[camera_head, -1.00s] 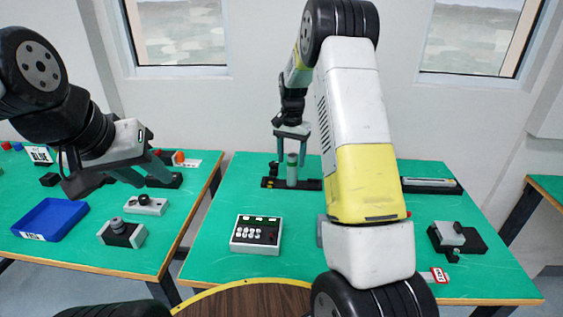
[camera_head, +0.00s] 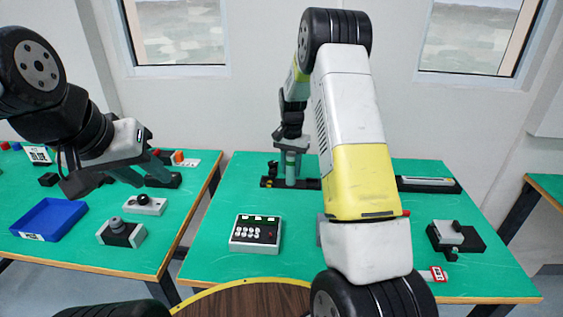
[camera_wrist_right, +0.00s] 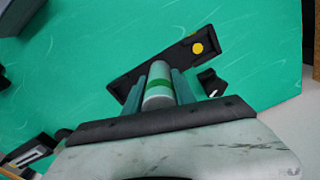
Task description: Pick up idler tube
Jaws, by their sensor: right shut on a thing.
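The idler tube (camera_wrist_right: 159,82) is a grey cylinder with a green band, seen in the right wrist view between the fingers of my right gripper (camera_wrist_right: 158,88). My right gripper is shut on it. In the head view the right gripper (camera_head: 291,165) is low at the back of the middle table, around the tube, which is mostly hidden by the fingers. The tube stands over a black base strip (camera_wrist_right: 200,48) with a yellow dot. My left gripper (camera_head: 150,178) hangs above the left table; its fingers look apart with nothing between them.
A button panel (camera_head: 256,234) stands on the middle table (camera_head: 220,215). A grey and black fixture (camera_head: 456,238) and a long rail (camera_head: 428,185) are at the right. The left table holds a blue tray (camera_head: 50,219) and several small parts.

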